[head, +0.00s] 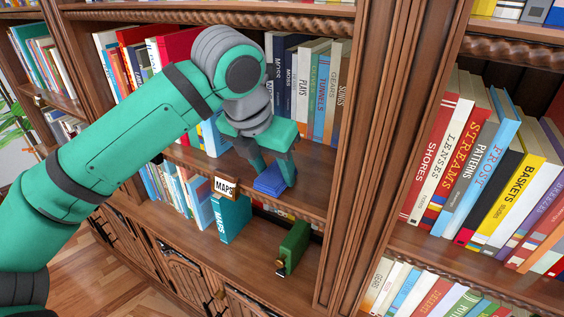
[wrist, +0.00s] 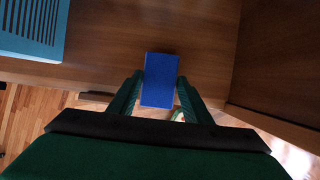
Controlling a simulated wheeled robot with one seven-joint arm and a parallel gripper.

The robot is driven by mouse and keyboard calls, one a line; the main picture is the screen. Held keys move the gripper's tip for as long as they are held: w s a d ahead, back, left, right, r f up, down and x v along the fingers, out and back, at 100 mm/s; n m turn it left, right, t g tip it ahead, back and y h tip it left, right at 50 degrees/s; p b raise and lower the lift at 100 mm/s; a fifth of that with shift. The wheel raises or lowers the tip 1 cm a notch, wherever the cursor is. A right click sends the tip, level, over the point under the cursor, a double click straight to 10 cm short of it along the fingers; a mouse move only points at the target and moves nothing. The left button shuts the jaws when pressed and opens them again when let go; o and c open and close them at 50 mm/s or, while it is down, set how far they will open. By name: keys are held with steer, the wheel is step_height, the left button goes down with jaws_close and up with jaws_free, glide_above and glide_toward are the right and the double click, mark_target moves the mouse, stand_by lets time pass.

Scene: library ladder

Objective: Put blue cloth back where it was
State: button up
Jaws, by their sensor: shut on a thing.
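The blue cloth (head: 270,182) is a small, flat, folded rectangle at the front of the middle shelf, right of the MAPS label. My gripper (head: 273,172) comes down over it and is shut on it, one finger on each side. In the wrist view the cloth (wrist: 160,78) sits between the fingertips (wrist: 160,90), over the brown shelf board. I cannot tell whether the cloth rests on the shelf or hangs just above it.
Upright books (head: 322,90) stand behind my gripper on the same shelf. A MAPS label (head: 225,187) hangs on the shelf edge. A wooden upright (head: 365,150) closes the shelf at right.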

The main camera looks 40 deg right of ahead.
mark_target(277, 171)
steer(key=d, duration=0.1)
steer(key=w+d, duration=0.1)
steer(key=d, duration=0.1)
steer(key=shift+w+d, duration=0.15)
steer(key=shift+d, duration=0.15)
steer(key=shift+w+a+f, duration=0.1)
steer(key=shift+a+f, duration=0.1)
steer(key=shift+f, duration=0.1)
steer(key=shift+f, duration=0.1)
steer(key=o, duration=0.9)
steer(key=v, duration=0.5)
steer(key=s+a, duration=0.1)
steer(key=a, duration=0.2)
steer(key=s+a, duration=0.2)
steer(key=a, duration=0.2)
steer(key=s+a, duration=0.1)
steer(key=a, duration=0.3)
steer(key=shift+s, duration=0.35)
